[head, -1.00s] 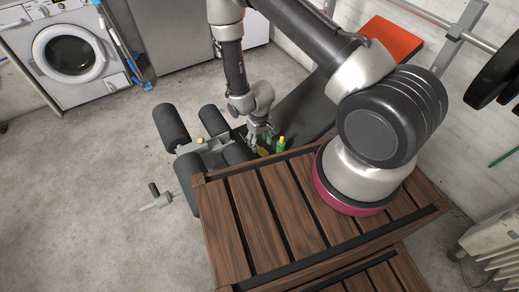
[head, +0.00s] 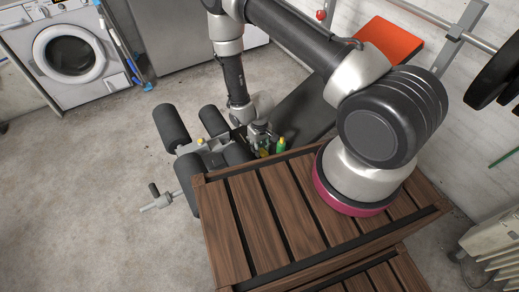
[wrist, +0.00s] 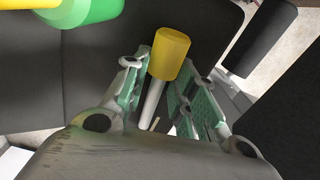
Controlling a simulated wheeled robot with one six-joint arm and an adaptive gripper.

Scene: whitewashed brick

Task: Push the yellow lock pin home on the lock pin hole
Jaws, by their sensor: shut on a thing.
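The yellow lock pin (wrist: 169,55) has a yellow cylindrical head and a pale shaft. It stands between the green-padded fingers of my gripper (wrist: 162,88) in the wrist view, and the fingers are shut on it. In the head view my gripper (head: 262,143) is low over the bench's frame, just beyond the wooden crate. Only a small bit of yellow shows there by the fingers. The lock pin hole cannot be made out in either view, and the pin's lower end is hidden.
Black foam rollers (head: 172,128) and a metal frame with another yellow knob (head: 200,141) lie to the left. The slatted wooden crate (head: 252,214) is in front. Open floor lies left.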

